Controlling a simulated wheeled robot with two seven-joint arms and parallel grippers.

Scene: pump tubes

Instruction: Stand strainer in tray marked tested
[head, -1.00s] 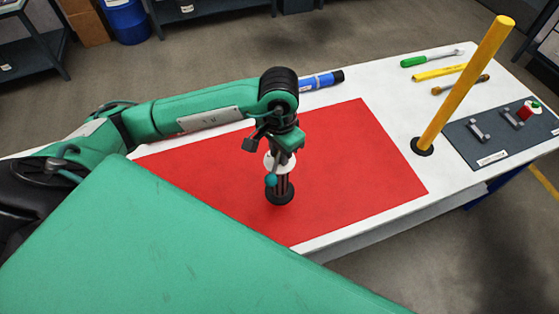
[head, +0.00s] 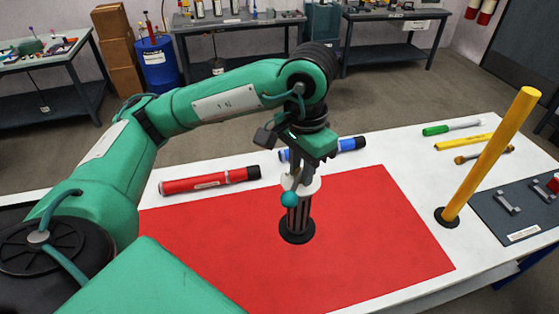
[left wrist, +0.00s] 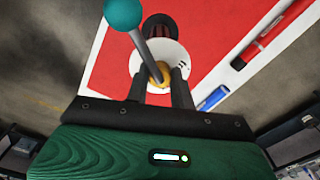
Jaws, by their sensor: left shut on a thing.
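My left gripper (head: 304,172) is shut on a slotted dark cylinder (head: 297,215), apparently the strainer. It has a white collar (head: 308,186) and a round black end (head: 297,232), and is upright over the red mat (head: 390,250). I cannot tell whether it touches the mat. In the left wrist view the fingers (left wrist: 160,82) close at a yellow knob (left wrist: 160,73) above the white collar. A teal ball (left wrist: 123,14) on a rod sits beside it. My right gripper is out of view. No tray marked tested can be made out; labels are too small to read.
A red tube (head: 210,181) and a blue tube (head: 335,147) lie behind the mat. A tall yellow post (head: 490,155) stands on the right. A green-handled tool (head: 437,130) lies farther back.

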